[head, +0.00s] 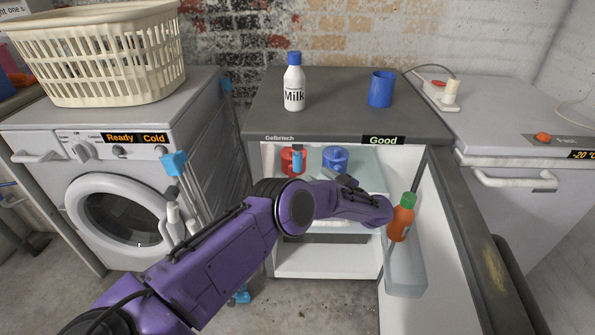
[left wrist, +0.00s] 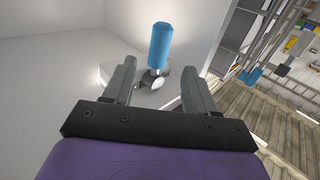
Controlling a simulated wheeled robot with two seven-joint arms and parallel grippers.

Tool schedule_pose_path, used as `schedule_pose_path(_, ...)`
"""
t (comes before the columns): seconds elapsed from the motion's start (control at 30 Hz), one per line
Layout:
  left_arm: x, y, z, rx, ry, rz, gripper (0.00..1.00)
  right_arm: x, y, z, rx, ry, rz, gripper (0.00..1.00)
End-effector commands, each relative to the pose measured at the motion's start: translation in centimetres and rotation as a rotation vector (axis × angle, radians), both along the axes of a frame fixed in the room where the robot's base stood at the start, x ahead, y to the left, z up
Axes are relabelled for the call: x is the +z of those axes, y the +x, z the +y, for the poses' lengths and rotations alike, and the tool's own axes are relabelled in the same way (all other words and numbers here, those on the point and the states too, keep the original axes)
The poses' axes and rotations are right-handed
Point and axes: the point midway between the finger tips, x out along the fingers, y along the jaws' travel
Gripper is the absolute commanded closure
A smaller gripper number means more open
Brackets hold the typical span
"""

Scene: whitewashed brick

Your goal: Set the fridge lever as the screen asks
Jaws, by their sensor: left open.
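The fridge (head: 350,115) stands with its door (head: 440,250) open to the right. My left gripper (head: 343,181) is in the fridge opening, to the right of and below the lever. Its fingers (left wrist: 155,85) are open, with nothing held between them. My right gripper is not in view.
A red pot (head: 289,165) and a blue pot (head: 335,159) stand on the upper shelf. A juice bottle (head: 402,219) sits in the door rack (head: 405,275). A milk bottle (head: 294,85) and a blue mug (head: 381,89) stand on top. A washing machine (head: 90,150) is at left.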

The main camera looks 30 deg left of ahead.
Motion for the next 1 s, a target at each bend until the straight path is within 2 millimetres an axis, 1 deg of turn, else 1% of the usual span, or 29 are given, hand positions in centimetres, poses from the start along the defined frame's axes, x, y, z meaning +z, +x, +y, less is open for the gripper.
schedule_pose_path(0.07,0.2,0.2,1.2,0.006,-0.001,0.0,0.43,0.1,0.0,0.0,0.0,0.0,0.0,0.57)
schedule_pose_path(0.3,0.0,1.4,6.5,0.005,0.0,0.001,0.43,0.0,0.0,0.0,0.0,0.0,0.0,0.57)
schedule_pose_path(0.4,0.1,1.9,8.3,0.003,0.001,0.0,0.43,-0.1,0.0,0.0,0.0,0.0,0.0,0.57)
schedule_pose_path(0.5,0.1,2.2,9.4,0.001,0.002,0.001,0.43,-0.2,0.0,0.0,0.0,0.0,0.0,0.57)
schedule_pose_path(0.57,0.1,2.3,9.8,0.0,0.003,0.001,0.43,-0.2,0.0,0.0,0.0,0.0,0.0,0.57)
schedule_pose_path(0.83,0.2,2.4,9.9,-0.002,0.003,0.0,0.43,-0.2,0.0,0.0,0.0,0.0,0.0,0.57)
schedule_pose_path(0.87,0.2,2.4,9.9,-0.002,0.003,0.0,0.53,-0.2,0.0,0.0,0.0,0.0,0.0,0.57)
schedule_pose_path(0.9,0.2,2.4,9.9,-0.002,0.003,0.0,0.66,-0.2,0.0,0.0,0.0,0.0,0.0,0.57)
schedule_pose_path(0.97,0.2,2.4,9.9,-0.002,0.003,0.0,0.86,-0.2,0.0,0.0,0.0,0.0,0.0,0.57)
schedule_pose_path(1.0,0.2,2.4,9.9,-0.002,0.003,0.0,0.99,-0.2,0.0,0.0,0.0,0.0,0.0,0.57)
